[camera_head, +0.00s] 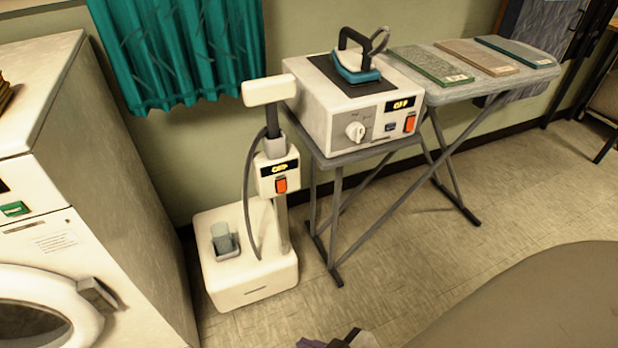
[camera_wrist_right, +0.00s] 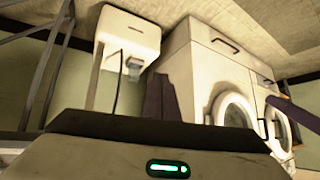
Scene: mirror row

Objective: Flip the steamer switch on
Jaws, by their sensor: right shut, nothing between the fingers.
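The steamer (camera_head: 245,270) is a white upright unit with a base, a grey pole and a pale head, standing on the floor left of the ironing board. Its small control box (camera_head: 265,172) has a display reading OFF and an orange-red steamer switch (camera_head: 281,184) under it. In the right wrist view the steamer (camera_wrist_right: 128,32) appears inverted, and its switch does not show. My right gripper (camera_head: 340,341) just enters at the bottom edge of the head view, shut and empty, well apart from the steamer. My left gripper is not in view.
A white iron station (camera_head: 330,115) with its own OFF display and red switch (camera_head: 409,123) sits on the ironing board (camera_head: 530,72), just right of the steamer. A white washer (camera_head: 100,180) stands left. A grey rounded surface (camera_head: 520,300) fills the lower right. Floor before the steamer is clear.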

